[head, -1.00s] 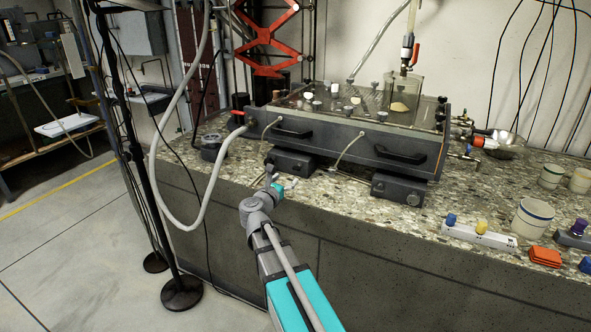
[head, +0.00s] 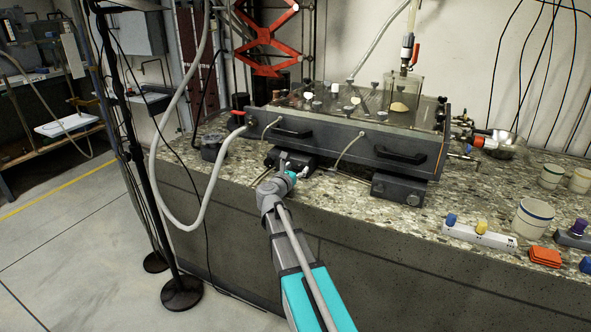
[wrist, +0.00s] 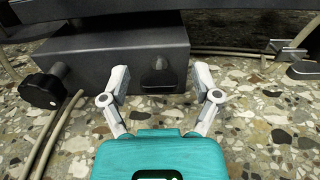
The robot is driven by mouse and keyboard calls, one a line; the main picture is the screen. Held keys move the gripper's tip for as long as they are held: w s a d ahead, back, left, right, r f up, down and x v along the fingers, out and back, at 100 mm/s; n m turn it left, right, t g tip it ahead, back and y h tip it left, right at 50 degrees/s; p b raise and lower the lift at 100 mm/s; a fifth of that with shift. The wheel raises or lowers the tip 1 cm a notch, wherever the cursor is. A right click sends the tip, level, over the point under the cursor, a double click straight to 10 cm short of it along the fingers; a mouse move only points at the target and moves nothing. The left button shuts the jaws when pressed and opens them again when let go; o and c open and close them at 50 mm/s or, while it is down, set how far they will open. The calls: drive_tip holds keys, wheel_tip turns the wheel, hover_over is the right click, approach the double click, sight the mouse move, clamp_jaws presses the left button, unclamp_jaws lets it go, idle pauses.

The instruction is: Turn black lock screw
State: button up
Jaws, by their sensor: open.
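A black block (wrist: 90,62) supports the tank at the front. A black knob (wrist: 155,75) is on its front face and a larger round black knob (wrist: 42,90) juts out at its left end. I cannot tell which of them is the lock screw. My gripper (wrist: 160,72) is open and empty, low over the counter, its two grey fingers spread on either side of the front knob, apart from it. In the head view my gripper (head: 294,165) is at the left block's front, hiding part of it.
The dark tank (head: 345,140) sits above the blocks. A second block (head: 397,188) stands to the right. Thin tubes lie on the speckled counter (head: 350,208) at both sides.

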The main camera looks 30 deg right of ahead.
drive_tip(key=c, duration=1)
drive_tip(key=shift+a, duration=0.25)
clamp_jaws()
drive_tip(key=shift+d, duration=0.25)
